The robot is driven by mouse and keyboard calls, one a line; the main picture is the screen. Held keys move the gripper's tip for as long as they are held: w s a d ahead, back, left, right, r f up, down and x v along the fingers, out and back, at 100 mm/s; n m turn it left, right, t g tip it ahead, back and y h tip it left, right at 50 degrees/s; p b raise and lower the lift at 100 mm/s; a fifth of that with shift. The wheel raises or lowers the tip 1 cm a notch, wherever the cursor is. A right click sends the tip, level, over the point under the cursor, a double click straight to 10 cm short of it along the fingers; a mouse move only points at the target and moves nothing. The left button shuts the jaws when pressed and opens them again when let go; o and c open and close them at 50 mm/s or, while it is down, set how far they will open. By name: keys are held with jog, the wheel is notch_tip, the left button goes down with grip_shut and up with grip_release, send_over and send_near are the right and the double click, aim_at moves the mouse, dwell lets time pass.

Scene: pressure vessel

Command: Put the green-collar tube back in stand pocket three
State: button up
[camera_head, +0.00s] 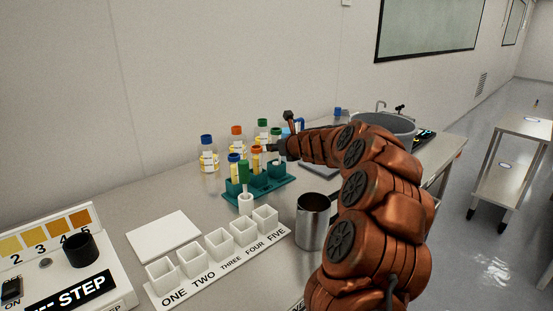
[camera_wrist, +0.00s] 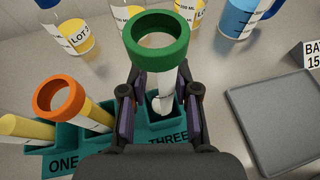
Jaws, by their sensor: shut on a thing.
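The green-collar tube shows in the wrist view (camera_wrist: 157,38) between the two fingers of my gripper (camera_wrist: 160,112), which is shut on it. Its clear lower end points down at the pocket labelled THREE of the teal stand (camera_wrist: 168,137). I cannot tell how deep the lower end is. In the head view my gripper (camera_head: 283,148) is over the right part of the stand (camera_head: 270,184), with the green collar (camera_head: 275,131) at its fingertips. An orange-collar tube (camera_wrist: 62,95) leans in the stand to the left.
A blue-collar tube (camera_head: 234,158) stands in the stand's left end. Capped bottles (camera_head: 208,160) stand behind it. A grey tray (camera_wrist: 280,115) lies to the right.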

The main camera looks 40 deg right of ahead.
aim_at(277, 155)
jog(key=shift+f+b, duration=0.35)
jog(key=shift+f, duration=1.4)
jog(key=o, duration=1)
jog(key=shift+f, duration=0.1)
jog(key=shift+o, duration=0.2)
jog(key=shift+s+r, duration=0.15)
jog(key=shift+r, duration=0.05)
jog(key=d+v, duration=0.1)
jog(key=v, duration=1)
jog(key=shift+s+a, duration=0.35)
jog(key=shift+a, duration=0.15)
jog(key=shift+r, duration=0.1)
